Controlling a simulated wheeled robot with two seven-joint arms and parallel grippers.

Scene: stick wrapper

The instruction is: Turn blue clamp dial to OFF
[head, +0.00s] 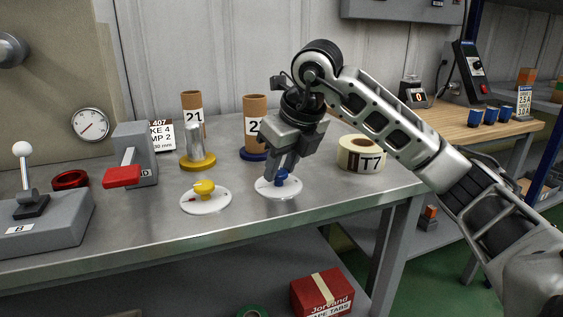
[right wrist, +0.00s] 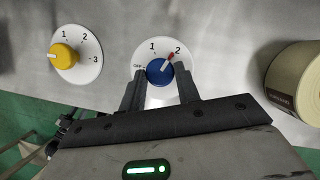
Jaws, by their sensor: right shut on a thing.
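The blue clamp dial (head: 281,178) sits on a white round plate (head: 266,190) on the grey bench. In the right wrist view the blue dial (right wrist: 158,71) lies between my fingertips, and its red-tipped pointer points up and right, close to the 2. The plate's marks OFF, 1 and 2 show there, with OFF at the left beside the left finger. My right gripper (head: 283,170) reaches down from above and is shut on the blue dial; it also shows in the right wrist view (right wrist: 159,88). My left gripper is not in view.
A yellow dial (head: 204,187) on its own white plate is to the left. Brown tubes (head: 193,105) stand behind. A red-handled lever (head: 122,176) and a white-knobbed lever (head: 22,150) are further left.

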